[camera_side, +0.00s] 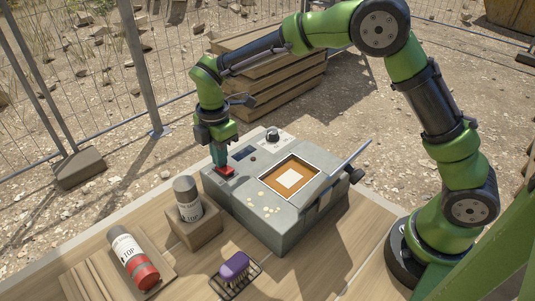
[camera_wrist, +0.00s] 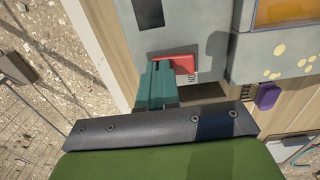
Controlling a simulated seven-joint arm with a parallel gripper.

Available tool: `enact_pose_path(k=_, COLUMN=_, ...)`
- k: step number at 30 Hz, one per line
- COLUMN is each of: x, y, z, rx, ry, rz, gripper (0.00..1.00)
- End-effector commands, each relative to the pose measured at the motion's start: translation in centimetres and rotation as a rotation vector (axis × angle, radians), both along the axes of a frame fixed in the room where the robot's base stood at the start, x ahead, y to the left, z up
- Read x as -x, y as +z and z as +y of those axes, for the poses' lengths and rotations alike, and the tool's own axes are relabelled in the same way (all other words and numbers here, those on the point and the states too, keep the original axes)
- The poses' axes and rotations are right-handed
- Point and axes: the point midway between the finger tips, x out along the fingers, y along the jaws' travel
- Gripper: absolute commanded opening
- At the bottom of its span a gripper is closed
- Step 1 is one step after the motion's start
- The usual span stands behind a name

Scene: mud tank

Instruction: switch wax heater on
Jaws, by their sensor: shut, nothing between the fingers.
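The wax heater (camera_side: 258,221) is a grey box on the wooden table, with an orange-brown wax well (camera_side: 271,185) on top. A red rocker switch (camera_side: 228,172) sits at the left corner of its top. The switch also shows in the wrist view (camera_wrist: 184,65), with lettering beside its lower right end. My gripper (camera_side: 220,163) points down at the switch, its teal fingers shut with nothing between them. In the wrist view the fingertips (camera_wrist: 158,72) are at the left end of the switch, over or against it; I cannot tell whether they touch.
A dark knob (camera_side: 272,135) stands on the heater's back corner, and a raised lid (camera_side: 345,167) is at its right. A wooden crate (camera_side: 270,84) stands behind.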

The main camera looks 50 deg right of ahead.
Motion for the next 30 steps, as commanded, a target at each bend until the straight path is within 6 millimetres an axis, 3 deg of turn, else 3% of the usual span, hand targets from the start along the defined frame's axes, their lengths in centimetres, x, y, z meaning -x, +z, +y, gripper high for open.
enact_pose_path(k=19, x=1.7, y=0.3, z=0.0, rx=0.003, ry=0.001, rz=0.008, gripper=0.0)
enact_pose_path(k=30, x=1.6, y=0.7, z=0.0, rx=0.001, ry=0.001, rz=0.004, gripper=0.0)
